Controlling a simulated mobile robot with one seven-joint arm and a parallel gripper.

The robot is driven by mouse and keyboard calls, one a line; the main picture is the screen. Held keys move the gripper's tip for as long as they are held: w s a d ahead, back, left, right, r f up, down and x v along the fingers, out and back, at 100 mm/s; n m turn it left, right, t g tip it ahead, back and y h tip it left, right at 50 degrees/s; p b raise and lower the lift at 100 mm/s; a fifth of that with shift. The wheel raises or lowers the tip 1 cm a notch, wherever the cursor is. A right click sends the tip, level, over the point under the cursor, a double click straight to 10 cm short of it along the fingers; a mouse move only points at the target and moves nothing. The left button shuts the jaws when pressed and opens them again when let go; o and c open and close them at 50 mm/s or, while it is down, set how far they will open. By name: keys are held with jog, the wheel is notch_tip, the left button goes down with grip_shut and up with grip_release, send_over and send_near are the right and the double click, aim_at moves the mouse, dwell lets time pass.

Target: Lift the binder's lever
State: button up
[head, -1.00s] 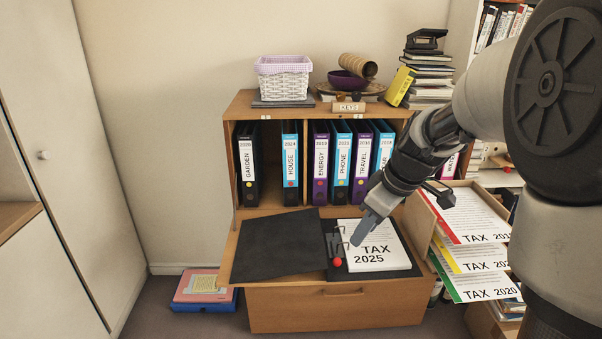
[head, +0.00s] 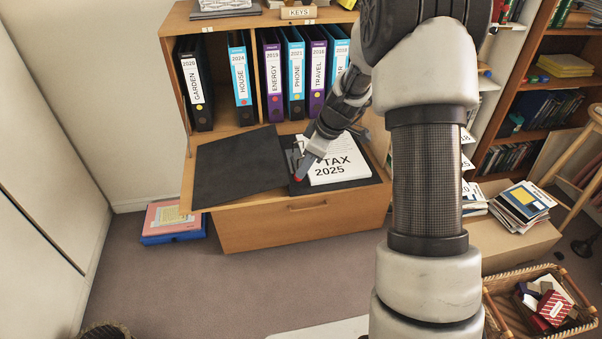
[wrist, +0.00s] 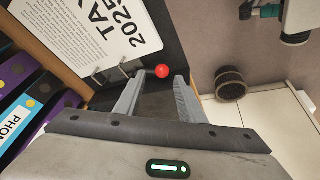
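A black binder (head: 233,170) lies open on the wooden drop-front of the bureau, with a white TAX 2025 sheet stack (head: 345,166) on its right half. The binder's lever ends in a red ball knob (head: 298,179), which also shows in the wrist view (wrist: 162,71). Metal rings (wrist: 121,69) show beside the sheets. My gripper (head: 304,170) is over the binder's middle at the knob. In the wrist view my gripper (wrist: 160,82) is open and empty, with the knob just ahead of the gap between the fingertips. The arm hides some of the sheets in the head view.
Upright binders such as GARDEN (head: 194,85) and HOUSE (head: 240,80) stand in the shelf behind. Right of my arm are stacked booklets (head: 521,203) and a wicker basket (head: 545,300). A pink and blue stack (head: 172,220) lies on the floor at left.

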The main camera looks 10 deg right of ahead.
aim_at(295, 167)
jog(key=x, duration=0.5)
jog(key=shift+r, duration=0.1)
grip_shut()
